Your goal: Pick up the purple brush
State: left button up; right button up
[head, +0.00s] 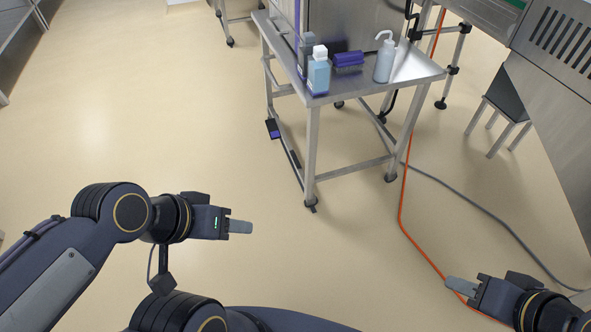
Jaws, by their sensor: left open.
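The purple brush (348,59) lies on the steel wheeled table (413,70) in the upper middle of the head view. It has a purple body with darker bristles below. It sits between a blue-labelled bottle (319,75) on its left and a white squeeze bottle (385,60) on its right. My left gripper (241,227) is open and empty, low over the floor area, well short of the table. My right gripper (460,286) is at the lower right, far from the brush; its finger gap cannot be made out.
A dark bottle (305,54) stands behind the blue-labelled one. A steel machine housing (345,22) rises behind the brush. An orange hose (402,205) and a grey cable (470,205) lie on the floor at right. The floor left of the table is clear.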

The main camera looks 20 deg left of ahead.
aim_at(353, 60)
jog(key=z, duration=0.3)
jog(key=i+j+z, duration=0.15)
jog(key=j+z, duration=0.35)
jog(key=i+j+z, duration=0.1)
jog(key=j+z, duration=0.25)
jog(key=z, duration=0.15)
